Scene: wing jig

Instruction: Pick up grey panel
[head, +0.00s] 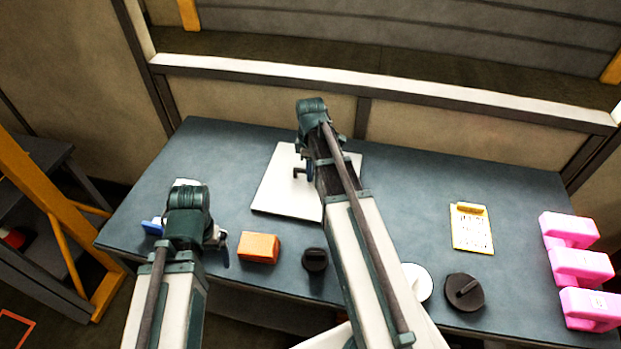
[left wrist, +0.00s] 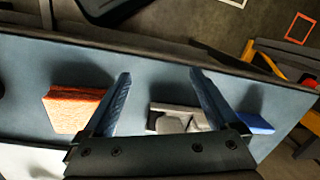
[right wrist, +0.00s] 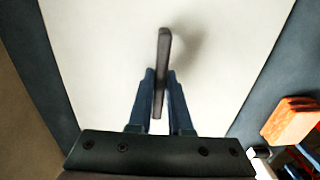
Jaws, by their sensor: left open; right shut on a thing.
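The pale grey-white panel (head: 278,190) lies at the back middle of the table, with a dark upright handle on its face. The handle (right wrist: 163,60) stands out in the right wrist view. My right gripper (head: 304,172) is over the panel, its fingers (right wrist: 160,78) shut on the handle. The right forearm hides the panel's right part in the head view. I cannot tell whether the panel touches the table. My left gripper (head: 222,243) is open and empty above the table's front left; its spread fingers (left wrist: 160,73) show in the left wrist view.
An orange block (head: 259,248) and a black knobbed weight (head: 315,260) lie near the front. A darker round weight (head: 465,292), a yellow clipboard (head: 472,228) and pink blocks (head: 582,267) are at right. A grey-white part (left wrist: 180,118) and blue thing (left wrist: 254,123) lie near the left gripper.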

